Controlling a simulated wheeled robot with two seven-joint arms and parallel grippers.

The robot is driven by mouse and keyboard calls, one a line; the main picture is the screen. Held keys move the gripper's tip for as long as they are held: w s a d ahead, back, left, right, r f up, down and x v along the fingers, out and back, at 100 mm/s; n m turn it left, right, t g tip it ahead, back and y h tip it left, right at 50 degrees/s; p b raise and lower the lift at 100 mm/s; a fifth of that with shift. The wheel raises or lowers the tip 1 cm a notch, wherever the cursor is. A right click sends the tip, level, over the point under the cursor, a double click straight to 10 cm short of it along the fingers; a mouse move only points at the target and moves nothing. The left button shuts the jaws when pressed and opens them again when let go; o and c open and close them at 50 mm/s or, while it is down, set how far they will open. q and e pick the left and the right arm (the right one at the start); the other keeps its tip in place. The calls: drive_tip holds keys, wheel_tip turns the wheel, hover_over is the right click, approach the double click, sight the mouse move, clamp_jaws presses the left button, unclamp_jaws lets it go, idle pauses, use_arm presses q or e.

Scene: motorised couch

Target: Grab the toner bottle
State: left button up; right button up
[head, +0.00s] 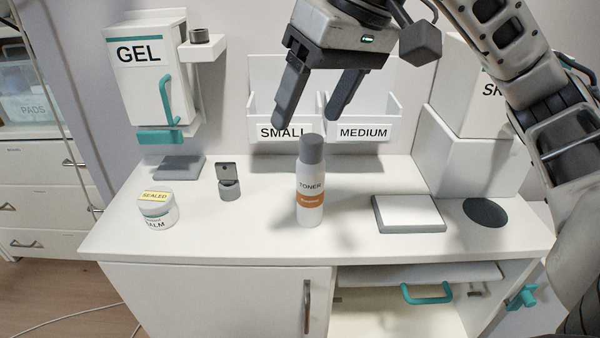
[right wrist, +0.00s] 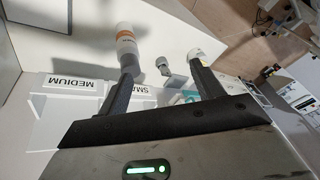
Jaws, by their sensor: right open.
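The toner bottle (head: 310,185) stands upright on the white counter. It is white with a grey cap and an orange band, and its label reads TONER. My right gripper (head: 307,122) is open and empty, with its fingers pointing down above and behind the bottle's cap in the head view. The bottle also shows in the right wrist view (right wrist: 127,48), beyond the tip of one finger of the right gripper (right wrist: 160,75). I cannot tell whether that finger touches it. My left gripper is not in view.
A balm jar (head: 157,212) and a small grey holder (head: 228,182) stand left of the bottle. A white pad (head: 408,213) lies to its right, near a dark round hole (head: 485,212). The GEL dispenser (head: 150,80) and SMALL and MEDIUM bins (head: 365,133) are behind.

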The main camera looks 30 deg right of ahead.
drive_tip(key=d+r+t+h, duration=0.1)
drive_tip(key=d+r+h, duration=0.1)
drive_tip(key=d, duration=0.2)
drive_tip(key=b, duration=0.2)
approach(308, 155)
drive_tip(key=w+f, duration=0.1)
drive_tip(key=x, duration=0.3)
drive_tip(key=d+x, duration=0.1)
drive_tip(key=x, duration=0.1)
drive_tip(key=shift+w+f+b, duration=0.1)
drive_tip(key=shift+w+b, duration=0.2)
drive_tip(key=shift+w, duration=0.05)
drive_tip(key=x, duration=0.5)
drive_tip(key=shift+d+f, duration=0.1)
drive_tip(key=shift+f, duration=0.1)
drive_tip(key=shift+w+f, duration=0.1)
drive_tip(key=c, duration=1.5)
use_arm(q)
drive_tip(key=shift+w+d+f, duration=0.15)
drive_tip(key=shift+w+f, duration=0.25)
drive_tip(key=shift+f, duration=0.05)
use_arm(e)
drive_tip(key=shift+o, duration=0.2)
drive_tip(key=shift+r, duration=0.2)
